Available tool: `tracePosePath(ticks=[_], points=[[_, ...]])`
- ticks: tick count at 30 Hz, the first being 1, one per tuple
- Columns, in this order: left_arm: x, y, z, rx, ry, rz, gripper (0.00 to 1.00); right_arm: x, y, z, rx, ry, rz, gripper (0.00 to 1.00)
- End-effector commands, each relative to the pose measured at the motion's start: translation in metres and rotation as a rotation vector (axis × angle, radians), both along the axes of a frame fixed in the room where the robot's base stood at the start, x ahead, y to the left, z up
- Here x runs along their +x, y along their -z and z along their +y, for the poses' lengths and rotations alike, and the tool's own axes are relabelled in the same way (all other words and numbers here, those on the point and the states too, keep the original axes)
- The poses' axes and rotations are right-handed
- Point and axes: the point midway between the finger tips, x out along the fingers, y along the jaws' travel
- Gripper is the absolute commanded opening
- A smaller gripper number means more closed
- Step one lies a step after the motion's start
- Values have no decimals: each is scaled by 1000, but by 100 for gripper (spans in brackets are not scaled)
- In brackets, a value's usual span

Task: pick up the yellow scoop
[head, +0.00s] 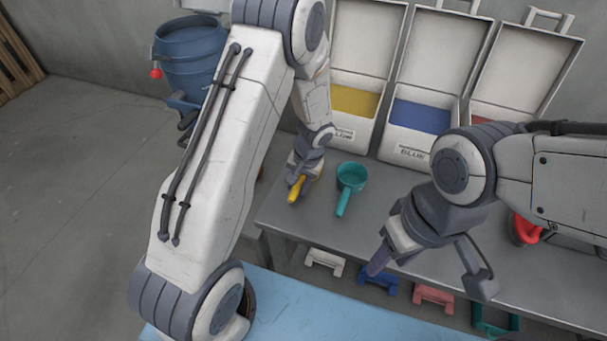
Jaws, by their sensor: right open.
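The yellow scoop (297,190) is at the left end of the grey table, mostly hidden by my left gripper; its handle points toward the front. My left gripper (298,183) is down at the scoop's handle. The view is too small and covered to tell whether its fingers are closed on it, or whether the scoop touches the table. My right gripper (431,274) is open and empty, its fingers spread wide over the table's front edge, well to the right of the yellow scoop.
A teal scoop (350,178) lies just right of the yellow one. A red scoop (522,229) is partly behind my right arm. Open cases with yellow (355,101), blue (421,115) and red contents stand behind. A blue barrel (190,55) is at the back left.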

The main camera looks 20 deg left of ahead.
Motion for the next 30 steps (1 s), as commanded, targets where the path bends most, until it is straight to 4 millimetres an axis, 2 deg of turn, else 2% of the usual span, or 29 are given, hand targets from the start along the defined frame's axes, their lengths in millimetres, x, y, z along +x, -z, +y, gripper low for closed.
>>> tracePosePath(ticks=[2,3,5,6,20,23,27,30], points=[[0,0,0,0,0,0,34,0,0,0,0,0,0,50],[0,0,0,0,0,0,27,0,0,0,0,0,0,50],[0,0,0,0,0,0,4,0,0,0,0,0,0,50],[0,0,0,0,0,0,0,0,0,0,0,0,0,50],[1,-7,0,1,-1,-2,0,0,0,0,0,0,0,50],[1,-17,0,0,0,-4,0,0,0,0,0,0,0,50],[1,-42,0,0,-1,-6,0,0,1,0,0,0,0,50],[6,-53,-22,0,7,-6,0,0,4,0,0,0,0,50]])
